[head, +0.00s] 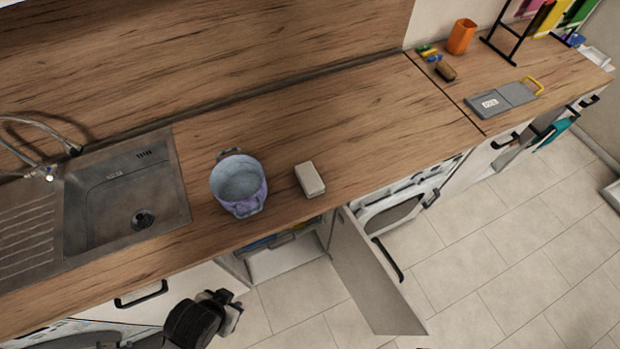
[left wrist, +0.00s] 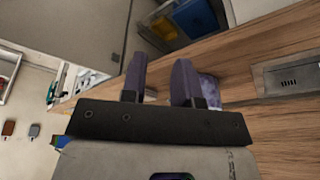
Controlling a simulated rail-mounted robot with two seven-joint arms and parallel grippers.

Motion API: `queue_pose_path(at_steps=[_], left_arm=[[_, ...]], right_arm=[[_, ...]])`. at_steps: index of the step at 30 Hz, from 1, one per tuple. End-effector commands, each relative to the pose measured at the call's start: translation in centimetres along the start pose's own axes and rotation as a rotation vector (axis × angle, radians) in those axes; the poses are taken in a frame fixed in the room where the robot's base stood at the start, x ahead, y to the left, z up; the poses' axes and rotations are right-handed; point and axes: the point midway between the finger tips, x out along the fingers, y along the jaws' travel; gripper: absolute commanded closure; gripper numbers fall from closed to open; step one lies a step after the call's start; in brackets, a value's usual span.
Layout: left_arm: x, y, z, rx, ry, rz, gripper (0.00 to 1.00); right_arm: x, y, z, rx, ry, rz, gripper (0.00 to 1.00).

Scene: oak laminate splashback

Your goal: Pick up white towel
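No plainly recognisable white towel shows. A small off-white block (head: 310,179) lies on the wooden worktop (head: 345,120), right of a lilac pot (head: 239,184); I cannot tell whether it is a folded towel. My left gripper (head: 226,299) is in front of and below the worktop's front edge, apart from the block and the pot. In the left wrist view its two fingers (left wrist: 160,70) stand apart with nothing between them. Part of the pot (left wrist: 208,88) shows behind one finger there. My right gripper is not in view.
An open cabinet door (head: 372,275) juts out over the floor, right of an open compartment (head: 285,258). A steel sink (head: 125,195) is at the left. A grey cutting board (head: 503,98), an orange cup (head: 461,36) and a teal cloth (head: 553,134) are at the right.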

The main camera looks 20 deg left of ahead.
Motion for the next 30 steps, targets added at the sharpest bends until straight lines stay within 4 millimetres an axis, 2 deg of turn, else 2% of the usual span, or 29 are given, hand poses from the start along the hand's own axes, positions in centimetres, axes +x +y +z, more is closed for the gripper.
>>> queue_pose_path(at_steps=[4,25,30], left_arm=[[0.0,0.0,0.0,0.0,0.0,0.0,0.7],[0.01,-0.01,0.0,0.0,0.0,0.0,0.03],[0.01,-0.01,0.0,0.0,0.0,0.0,0.02]], right_arm=[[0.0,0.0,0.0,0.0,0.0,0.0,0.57],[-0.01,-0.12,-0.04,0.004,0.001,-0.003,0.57],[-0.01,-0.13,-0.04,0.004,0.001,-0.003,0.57]])
